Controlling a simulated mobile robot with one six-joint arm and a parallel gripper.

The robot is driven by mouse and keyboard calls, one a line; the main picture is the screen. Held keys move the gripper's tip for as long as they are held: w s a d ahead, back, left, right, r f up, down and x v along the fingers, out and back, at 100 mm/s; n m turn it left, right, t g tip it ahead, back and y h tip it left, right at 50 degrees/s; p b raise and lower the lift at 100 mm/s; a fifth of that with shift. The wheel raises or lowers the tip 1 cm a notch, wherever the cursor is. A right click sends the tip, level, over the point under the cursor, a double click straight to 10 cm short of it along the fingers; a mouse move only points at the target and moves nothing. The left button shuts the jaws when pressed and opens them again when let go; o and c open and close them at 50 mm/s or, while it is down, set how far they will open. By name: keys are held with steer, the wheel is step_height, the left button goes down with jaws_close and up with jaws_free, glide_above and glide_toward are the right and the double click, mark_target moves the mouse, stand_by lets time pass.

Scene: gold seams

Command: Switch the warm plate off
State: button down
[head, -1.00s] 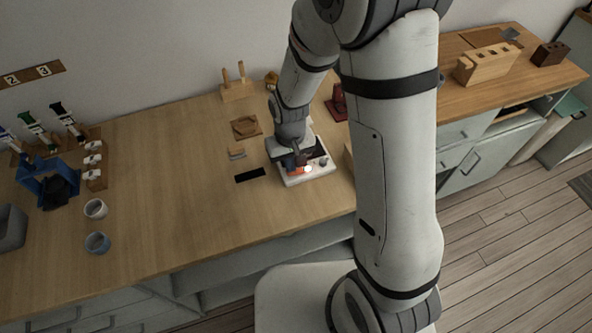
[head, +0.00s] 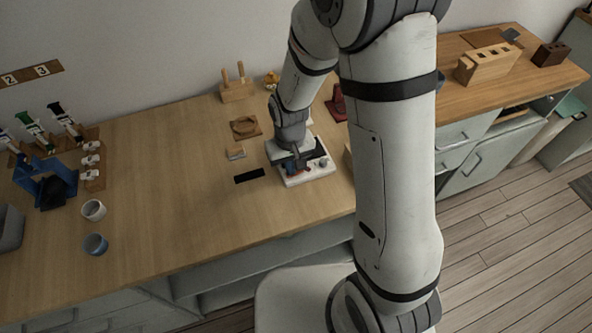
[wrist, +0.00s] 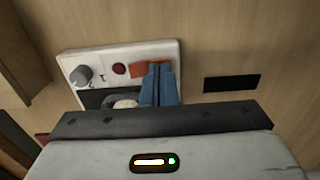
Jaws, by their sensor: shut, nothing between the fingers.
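The warm plate (head: 318,174) is a white unit on the bench; it shows upside-down in the wrist view (wrist: 95,60). Its front panel has a grey knob (wrist: 81,76), a dark red lamp (wrist: 119,69) and an orange-red switch (wrist: 140,70). The lamp looks unlit. My gripper (wrist: 160,70) has its blue fingers together with nothing between them. The fingertips are over the switch and hide part of it; I cannot tell if they touch. A pale round thing (wrist: 125,103) is partly visible on the plate's dark top.
A black strip (head: 249,176) lies left of the plate. A small wooden block (head: 236,153) and a wooden tray (head: 245,127) are behind it. Two cups (head: 94,210) and a blue stand (head: 48,188) are far left. The bench between is clear.

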step_height(320, 180, up, 7)
steer(key=p, duration=0.4)
steer(key=shift+p, duration=0.3)
stand_by(0.4)
steer(key=s+d+r+m+t, duration=0.1)
steer(key=s+d+r, duration=0.5)
steer(key=r, duration=0.4)
steer(key=s+d+r+m+t, duration=0.2)
steer(key=s+d+r, duration=0.4)
steer(key=r, duration=0.4)
steer(key=shift+s+d+r, duration=0.2)
steer(key=shift+s+d, duration=0.15)
